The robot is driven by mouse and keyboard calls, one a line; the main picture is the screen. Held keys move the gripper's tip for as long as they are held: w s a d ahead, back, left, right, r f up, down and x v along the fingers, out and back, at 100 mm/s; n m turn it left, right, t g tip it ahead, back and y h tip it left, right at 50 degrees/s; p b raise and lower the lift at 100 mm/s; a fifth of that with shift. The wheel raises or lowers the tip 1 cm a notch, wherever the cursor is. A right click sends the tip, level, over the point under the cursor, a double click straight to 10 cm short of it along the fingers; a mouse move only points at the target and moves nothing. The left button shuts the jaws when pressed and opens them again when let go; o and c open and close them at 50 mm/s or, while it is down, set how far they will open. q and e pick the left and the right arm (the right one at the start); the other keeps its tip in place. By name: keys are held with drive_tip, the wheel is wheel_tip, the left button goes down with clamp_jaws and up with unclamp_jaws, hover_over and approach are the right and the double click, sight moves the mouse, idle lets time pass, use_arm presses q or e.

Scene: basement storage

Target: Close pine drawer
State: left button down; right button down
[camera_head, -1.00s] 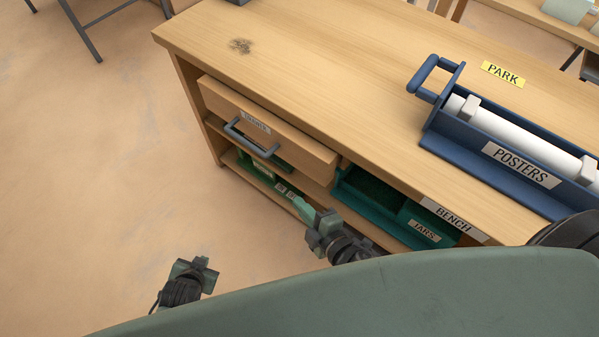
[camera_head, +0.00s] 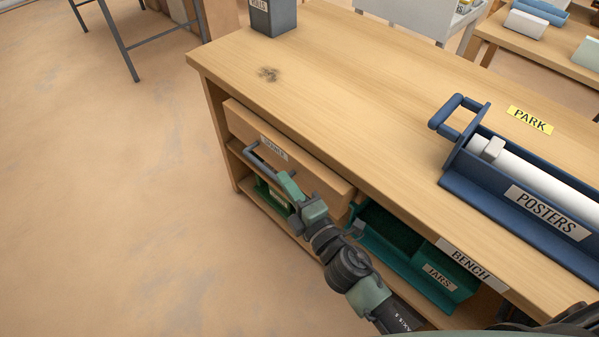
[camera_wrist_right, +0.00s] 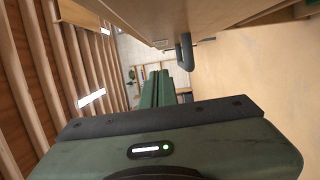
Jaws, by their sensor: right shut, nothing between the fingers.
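The pine drawer (camera_head: 318,178) is partly out of the bench's front, below the top. Its grey bar handle (camera_head: 262,160) is on the drawer's front, beside a small label. My right gripper (camera_head: 285,180) is shut and empty, with its tips close to the right end of the handle. I cannot tell whether they touch. In the right wrist view, the shut fingers (camera_wrist_right: 155,88) point forward, and the grey handle (camera_wrist_right: 184,52) shows just beyond them, up and to the right. My left gripper is not in view.
The wooden bench (camera_head: 340,65) carries a blue posters tray (camera_head: 467,187) and a dark bin (camera_head: 273,17). Below the drawer, a green jars bin (camera_head: 407,262) and another green item (camera_head: 272,195) stand on the lower shelf. The floor (camera_head: 120,200) left of the bench is clear.

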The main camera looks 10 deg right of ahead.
sight(311, 175)
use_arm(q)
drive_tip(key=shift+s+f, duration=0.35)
use_arm(e)
drive_tip(key=shift+w+d, duration=0.5)
drive_tip(key=shift+d, duration=0.3)
drive_tip(key=shift+w+d, duration=0.45)
drive_tip(key=shift+d, duration=0.35)
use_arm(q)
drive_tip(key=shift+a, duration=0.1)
